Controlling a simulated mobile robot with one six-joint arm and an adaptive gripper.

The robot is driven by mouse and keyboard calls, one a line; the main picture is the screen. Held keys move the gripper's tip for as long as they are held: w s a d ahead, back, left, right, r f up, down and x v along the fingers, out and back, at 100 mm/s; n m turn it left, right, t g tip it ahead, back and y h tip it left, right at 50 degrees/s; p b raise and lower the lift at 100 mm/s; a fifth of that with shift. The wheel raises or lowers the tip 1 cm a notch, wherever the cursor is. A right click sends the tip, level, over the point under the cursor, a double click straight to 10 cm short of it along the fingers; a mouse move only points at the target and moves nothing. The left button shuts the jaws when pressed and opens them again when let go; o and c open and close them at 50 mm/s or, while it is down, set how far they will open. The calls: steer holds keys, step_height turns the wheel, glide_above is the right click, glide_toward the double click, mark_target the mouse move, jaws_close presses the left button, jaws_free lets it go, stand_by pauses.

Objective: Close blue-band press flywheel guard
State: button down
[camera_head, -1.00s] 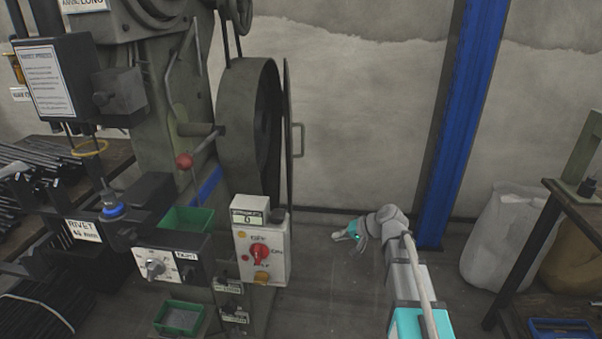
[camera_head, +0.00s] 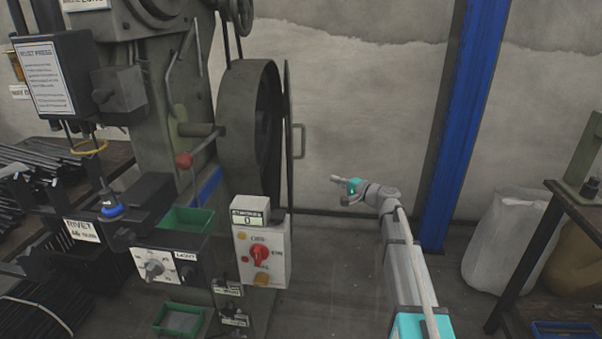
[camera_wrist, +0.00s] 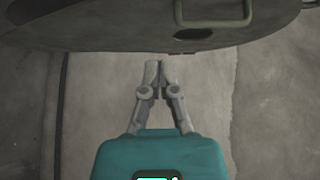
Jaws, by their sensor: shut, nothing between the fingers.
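The press with the blue band (camera_head: 208,187) stands left of centre in the head view. Its flywheel housing (camera_head: 232,135) is a round grey-green drum with a dark inside. The flywheel guard (camera_head: 288,160) shows almost edge-on at the drum's right side, with a visible gap to the rim, so it stands open. A pale handle (camera_head: 299,141) sticks out from its right face. My gripper (camera_head: 334,179) is shut and empty, right of the guard and lower than the handle, apart from both. In the wrist view the guard (camera_wrist: 110,28) and its handle (camera_wrist: 214,24) lie above my fingertips (camera_wrist: 153,65).
A control box with a red knob (camera_head: 259,256) stands below the guard. A blue column (camera_head: 455,130) rises right of my arm. White sacks (camera_head: 497,243) and a bench (camera_head: 565,200) are at the right.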

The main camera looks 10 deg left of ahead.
steer(key=s+a+x, duration=0.1)
steer(key=s+x, duration=0.1)
steer(key=x, duration=1)
steer(key=shift+a, duration=0.65)
